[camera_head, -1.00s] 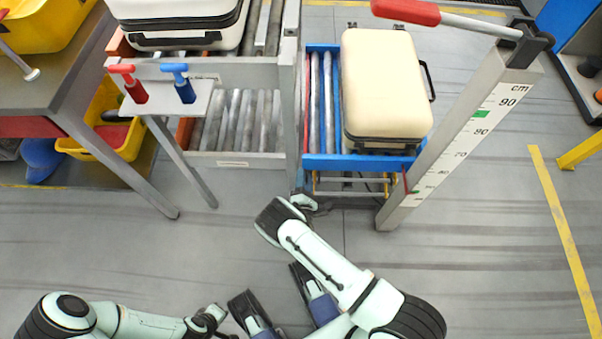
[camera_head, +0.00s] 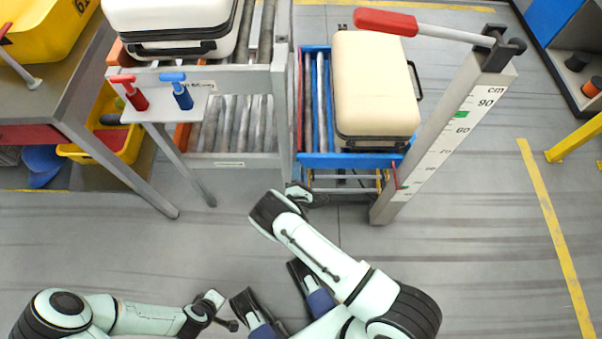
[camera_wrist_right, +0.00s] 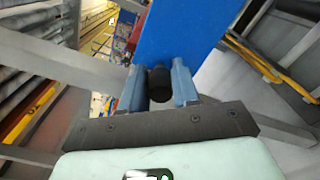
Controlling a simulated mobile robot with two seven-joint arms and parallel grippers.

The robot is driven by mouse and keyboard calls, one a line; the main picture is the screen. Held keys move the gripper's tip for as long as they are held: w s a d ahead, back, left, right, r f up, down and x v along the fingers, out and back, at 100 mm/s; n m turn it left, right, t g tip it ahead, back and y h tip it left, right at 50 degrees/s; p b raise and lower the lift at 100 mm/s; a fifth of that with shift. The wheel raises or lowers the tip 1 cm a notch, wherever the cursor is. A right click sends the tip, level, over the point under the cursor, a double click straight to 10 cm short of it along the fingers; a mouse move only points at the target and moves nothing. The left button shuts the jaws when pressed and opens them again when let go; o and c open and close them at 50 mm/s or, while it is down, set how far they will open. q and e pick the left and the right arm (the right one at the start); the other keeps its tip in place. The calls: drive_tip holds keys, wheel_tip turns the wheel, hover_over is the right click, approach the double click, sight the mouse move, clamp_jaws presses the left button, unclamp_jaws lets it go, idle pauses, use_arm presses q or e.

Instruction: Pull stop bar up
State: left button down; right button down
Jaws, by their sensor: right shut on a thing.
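The blue stop bar (camera_head: 352,160) lies across the front end of the lift conveyor, just below the cream suitcase (camera_head: 375,85). My right gripper (camera_head: 298,192) is at the bar's left end, low and close to the conveyor frame. In the right wrist view, the gripper (camera_wrist_right: 158,88) is shut on a black knob (camera_wrist_right: 159,84), with a blue panel (camera_wrist_right: 180,30) right behind it. How the knob joins the bar is hidden. My left gripper (camera_head: 220,312) hangs low over the floor, away from the conveyor; its finger gap is unclear.
A post with a cm scale (camera_head: 450,130) and a red-handled lever (camera_head: 385,21) stands right of the lift. Left is a roller conveyor (camera_head: 215,78) with a white suitcase (camera_head: 165,20) and a small shelf with red and blue handles. The floor in front is clear.

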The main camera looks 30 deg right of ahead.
drive_tip(key=shift+w+r, duration=0.15)
drive_tip(key=shift+r, duration=0.15)
drive_tip(key=c, duration=1.1)
unclamp_jaws()
use_arm(q)
drive_tip(key=shift+s, duration=0.1)
use_arm(e)
drive_tip(key=shift+f, duration=0.1)
